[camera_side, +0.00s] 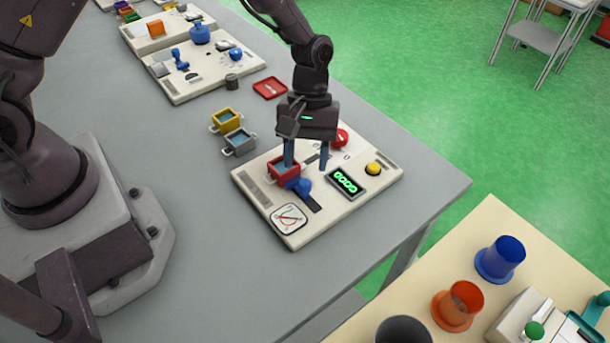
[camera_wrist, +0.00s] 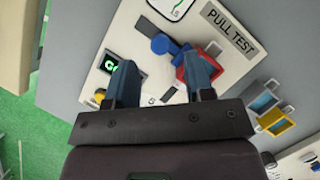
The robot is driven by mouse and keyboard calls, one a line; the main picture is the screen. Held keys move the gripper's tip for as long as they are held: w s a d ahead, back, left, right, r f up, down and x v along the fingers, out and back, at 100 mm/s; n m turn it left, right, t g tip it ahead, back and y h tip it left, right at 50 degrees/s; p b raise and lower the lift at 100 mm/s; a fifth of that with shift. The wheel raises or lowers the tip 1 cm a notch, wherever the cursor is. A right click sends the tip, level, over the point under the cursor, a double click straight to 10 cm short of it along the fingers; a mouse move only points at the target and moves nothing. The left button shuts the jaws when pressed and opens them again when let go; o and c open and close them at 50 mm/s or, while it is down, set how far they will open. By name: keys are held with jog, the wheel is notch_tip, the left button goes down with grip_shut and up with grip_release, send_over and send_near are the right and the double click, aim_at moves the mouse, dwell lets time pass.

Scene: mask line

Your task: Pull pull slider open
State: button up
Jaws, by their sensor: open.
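The pull slider appears as a blue handle (camera_side: 300,185) at a dark slot on the cream panel (camera_side: 330,215). In the wrist view the blue handle (camera_wrist: 162,44) lies just beyond my fingers, near a "PULL TEST" label (camera_wrist: 230,27). My gripper (camera_side: 306,162) hangs over the panel with its two blue fingers spread and nothing visible between them. In the wrist view my gripper (camera_wrist: 164,80) has one finger over a red open box (camera_wrist: 181,70). That finger partly hides the box. I cannot tell whether it touches the box or the handle.
The panel also carries a green-lit display (camera_side: 345,184), a yellow button (camera_side: 374,168), a red round part (camera_side: 341,137) and a dial (camera_side: 289,218). Yellow (camera_side: 227,121) and grey (camera_side: 238,142) boxes stand behind it. The grey table (camera_side: 200,215) is clear at left.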

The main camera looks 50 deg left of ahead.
aim_at(305, 182)
jog(key=shift+x, duration=2.2)
jog(key=shift+c, duration=0.4)
grip_shut()
